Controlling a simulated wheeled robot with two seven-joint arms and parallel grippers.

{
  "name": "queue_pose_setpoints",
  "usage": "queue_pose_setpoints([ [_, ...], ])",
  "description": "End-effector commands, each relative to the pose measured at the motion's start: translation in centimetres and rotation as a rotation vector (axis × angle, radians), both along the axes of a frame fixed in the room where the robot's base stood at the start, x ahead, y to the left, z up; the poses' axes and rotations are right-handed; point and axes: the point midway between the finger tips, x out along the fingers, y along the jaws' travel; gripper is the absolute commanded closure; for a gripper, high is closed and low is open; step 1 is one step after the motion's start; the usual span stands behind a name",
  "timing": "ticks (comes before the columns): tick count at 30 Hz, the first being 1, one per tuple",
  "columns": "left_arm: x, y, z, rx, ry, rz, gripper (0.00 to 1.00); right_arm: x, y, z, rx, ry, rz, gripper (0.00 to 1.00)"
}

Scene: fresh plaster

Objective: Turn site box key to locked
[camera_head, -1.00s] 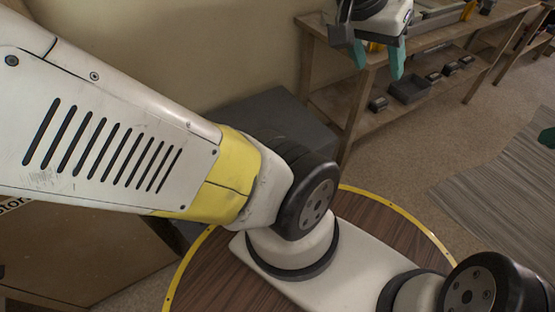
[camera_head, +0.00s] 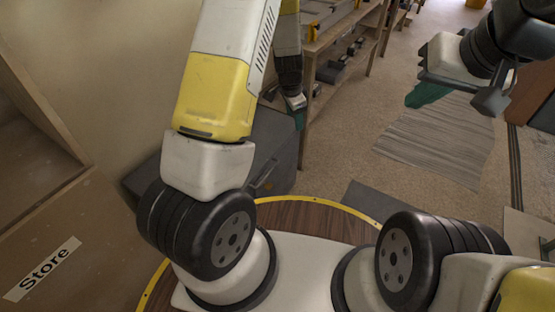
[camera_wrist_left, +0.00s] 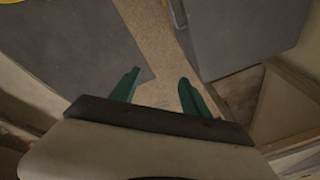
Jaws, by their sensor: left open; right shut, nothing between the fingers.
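A dark grey box (camera_head: 278,150) stands on the floor against the wall in the head view, partly behind my left arm. It looks like the site box. A handle-like bar shows on its near side, but I cannot make out a key. My left gripper (camera_head: 299,117) is small in the head view, near the box's far right edge. In the left wrist view my left gripper (camera_wrist_left: 160,76) is open and empty, with a grey box-like surface (camera_wrist_left: 245,35) to the upper right. My right gripper (camera_head: 414,102) is shut and empty at the upper right, over the floor and mat.
A wooden workbench (camera_head: 325,45) with shelved items stands behind the box. A striped grey mat (camera_head: 440,135) lies on the carpet. A wooden unit (camera_head: 60,215) labelled "Store" is at the left. A round, yellow-edged wooden top (camera_head: 310,217) is in front. Open carpet lies beyond the mat.

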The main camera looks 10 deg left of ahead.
Motion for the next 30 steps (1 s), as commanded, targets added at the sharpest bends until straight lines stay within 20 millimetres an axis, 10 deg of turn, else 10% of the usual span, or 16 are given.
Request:
queue_pose_setpoints([
  [9, 0.4, 2.6, -19.6, 0.334, 0.073, -0.434, 0.45, 0.0, 0.0, 0.0, 0.0, 0.0, 0.0, 1.0],
  [15, -1.2, 5.0, -28.3, 0.505, 0.118, -0.694, 0.45, 0.0, 0.0, 0.0, 0.0, 0.0, 0.0, 1.0],
  [30, -1.7, 7.6, -35.4, 0.59, 0.145, -0.838, 0.45, 0.0, 0.0, 0.0, 0.0, 0.0, 0.0, 1.0],
])
